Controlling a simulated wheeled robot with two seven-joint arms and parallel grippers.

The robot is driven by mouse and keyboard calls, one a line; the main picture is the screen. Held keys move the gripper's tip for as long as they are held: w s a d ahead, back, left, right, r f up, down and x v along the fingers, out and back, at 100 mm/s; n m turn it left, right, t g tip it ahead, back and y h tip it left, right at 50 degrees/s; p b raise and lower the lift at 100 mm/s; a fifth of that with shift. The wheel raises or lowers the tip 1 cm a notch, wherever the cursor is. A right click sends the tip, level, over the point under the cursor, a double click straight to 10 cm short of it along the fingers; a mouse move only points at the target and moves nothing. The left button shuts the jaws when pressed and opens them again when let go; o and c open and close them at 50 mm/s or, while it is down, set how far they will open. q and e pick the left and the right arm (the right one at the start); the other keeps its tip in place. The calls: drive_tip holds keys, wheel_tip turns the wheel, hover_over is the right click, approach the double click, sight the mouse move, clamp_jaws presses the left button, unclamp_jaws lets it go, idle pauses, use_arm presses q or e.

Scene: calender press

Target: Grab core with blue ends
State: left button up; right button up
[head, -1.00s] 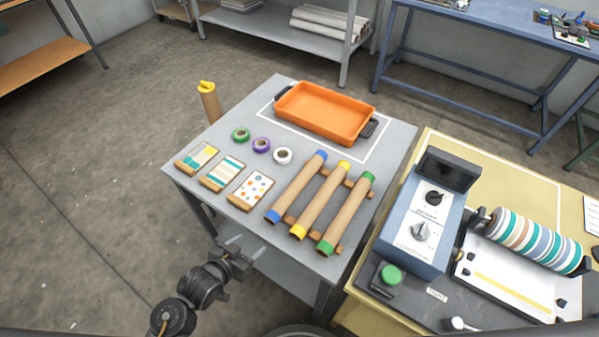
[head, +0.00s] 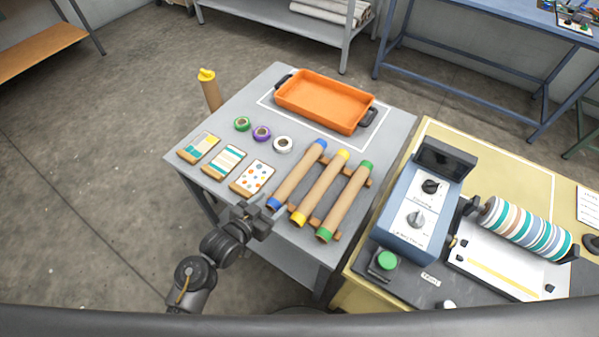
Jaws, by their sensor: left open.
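The core with blue ends (head: 298,176) is a brown cardboard tube lying on a wooden rack on the grey table. It is the leftmost of three; beside it lie the core with yellow ends (head: 320,189) and the core with green ends (head: 345,202). My left gripper (head: 263,206) is open, just left of the near blue end, at the table's front edge. I see no core between its fingers. Whether a finger touches the blue core I cannot tell. My right gripper is not in view.
An orange tray (head: 322,100) with dark handles sits at the table's back. Tape rolls (head: 261,133) and patterned sample cards (head: 226,162) lie left of the cores. A blue press unit (head: 420,210) and striped roller (head: 524,228) stand on the yellow bench at right.

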sight(279, 197)
use_arm(q)
drive_tip(key=shift+w+d, duration=0.2)
drive_tip(key=shift+w, duration=0.1)
drive_tip(key=p+x, duration=0.1)
drive_tip(key=x, duration=0.3)
drive_tip(key=shift+w+d+f+p, duration=0.1)
drive_tip(key=shift+d+f+p, duration=0.05)
drive_tip(key=shift+f+p, duration=0.15)
drive_tip(key=shift+c, duration=0.6)
drive_tip(key=c, duration=1)
